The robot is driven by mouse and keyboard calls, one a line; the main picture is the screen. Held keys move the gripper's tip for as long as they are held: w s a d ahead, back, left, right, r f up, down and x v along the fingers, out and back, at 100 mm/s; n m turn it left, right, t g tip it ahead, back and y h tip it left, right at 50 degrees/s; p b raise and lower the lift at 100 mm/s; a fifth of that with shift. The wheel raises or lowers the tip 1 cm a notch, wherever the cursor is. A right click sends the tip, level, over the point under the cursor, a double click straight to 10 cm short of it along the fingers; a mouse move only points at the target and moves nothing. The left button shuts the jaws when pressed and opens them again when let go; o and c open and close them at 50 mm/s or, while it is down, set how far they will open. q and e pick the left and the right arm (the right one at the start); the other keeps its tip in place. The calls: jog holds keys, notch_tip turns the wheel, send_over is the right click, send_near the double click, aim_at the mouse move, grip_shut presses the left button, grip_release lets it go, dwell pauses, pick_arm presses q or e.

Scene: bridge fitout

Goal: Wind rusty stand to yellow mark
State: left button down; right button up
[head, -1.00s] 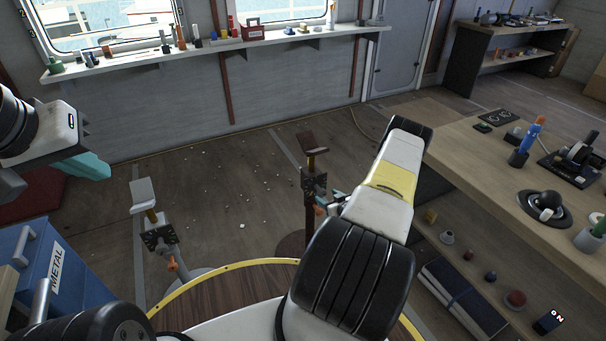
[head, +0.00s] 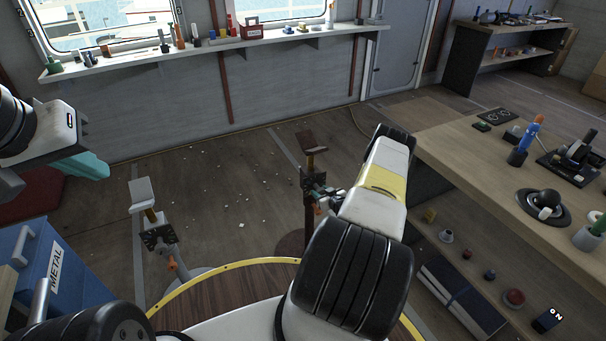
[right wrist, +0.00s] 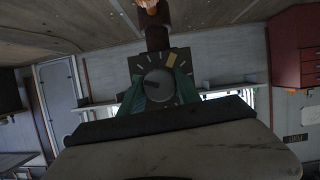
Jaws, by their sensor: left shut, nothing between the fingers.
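The rusty stand (head: 311,215) is a brown post on a round base with a tilted brown top plate. Its dark square dial plate (right wrist: 184,62) faces the right wrist camera. A round grey knob (right wrist: 160,84) sits at its middle, with pale ticks around it and a yellow mark (right wrist: 169,60) at upper right. The knob's dark line seems to point left. My right gripper (right wrist: 160,82) has its teal fingers apart, one on each side of the knob; contact is unclear. It also shows at the stand in the head view (head: 324,192). My left gripper (head: 88,166) is shut and empty.
A similar pale stand (head: 148,215) with an orange handle is at left. A blue METAL bin (head: 45,270) stands at far left. A workbench (head: 460,150) with tools and a lower shelf bounds the right. A window sill (head: 215,45) holds small objects. Floor between is mostly clear.

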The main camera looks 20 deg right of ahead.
grip_shut()
jog(key=shift+m, duration=0.3)
jog(key=m+y, duration=0.2)
jog(key=shift+d+m, duration=0.1)
jog(key=shift+m, duration=0.2)
jog(key=m+y, duration=0.2)
jog(key=m, duration=0.1)
jog(key=shift+f+m+y, duration=0.1)
jog(key=shift+m+y, duration=0.2)
jog(key=shift+m, duration=0.1)
jog(key=m+t+y, duration=0.1)
jog(key=m+y, duration=0.1)
jog(key=m, duration=0.2)
jog(key=shift+f, duration=0.1)
jog(key=shift+m+t+y, duration=0.4)
jog(key=shift+m+t, duration=0.4)
jog(key=shift+m, duration=0.9)
jog(key=o, duration=1.3)
grip_release()
jog(key=shift+c, duration=0.2)
